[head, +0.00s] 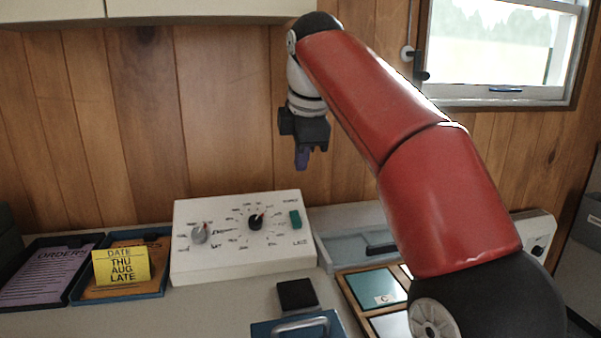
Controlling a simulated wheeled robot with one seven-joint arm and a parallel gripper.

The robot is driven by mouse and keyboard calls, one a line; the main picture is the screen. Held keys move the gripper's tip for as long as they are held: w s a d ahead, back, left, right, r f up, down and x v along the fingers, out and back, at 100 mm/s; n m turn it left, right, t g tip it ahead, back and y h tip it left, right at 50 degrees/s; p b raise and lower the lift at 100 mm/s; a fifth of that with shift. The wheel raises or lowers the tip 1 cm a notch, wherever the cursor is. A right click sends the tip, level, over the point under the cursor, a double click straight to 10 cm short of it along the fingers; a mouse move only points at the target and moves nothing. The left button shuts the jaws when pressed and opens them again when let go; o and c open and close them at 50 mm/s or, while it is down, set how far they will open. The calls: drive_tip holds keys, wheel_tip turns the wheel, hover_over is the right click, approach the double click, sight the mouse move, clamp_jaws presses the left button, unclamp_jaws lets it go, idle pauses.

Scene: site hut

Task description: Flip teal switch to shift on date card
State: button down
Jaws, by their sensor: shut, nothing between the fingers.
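The teal switch (295,219) is a small rocker at the right side of a white control panel (245,268). Labels stand above and below it; the lower one appears to read LATE, and the upper is too small to read surely. The panel also bears a grey knob (199,234) and a black knob (256,221). The yellow date card (122,267) reads DATE, THU, AUG, LATE and stands left of the panel. My gripper (302,160) points down, shut and empty, above the switch and apart from it. The switch's exact tilt is hard to tell.
An orders tray (45,275) and a blue-rimmed tray (150,290) sit at the left. A black pad (296,295) and a blue case with a handle (300,327) lie in front of the panel. A grey tray (352,248) and a wooden frame (356,302) are at the right.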

sight(295, 222)
drive_tip(key=shift+s+r, duration=0.1)
drive_tip(key=shift+r, duration=0.2)
drive_tip(key=shift+a+f+g, duration=0.1)
drive_tip(key=shift+f+g, duration=0.15)
drive_tip(key=shift+g, duration=0.45)
drive_tip(key=b+x, duration=0.6)
drive_tip(key=x, duration=0.8)
drive_tip(key=shift+s+d, duration=0.1)
drive_tip(key=shift+d, duration=0.1)
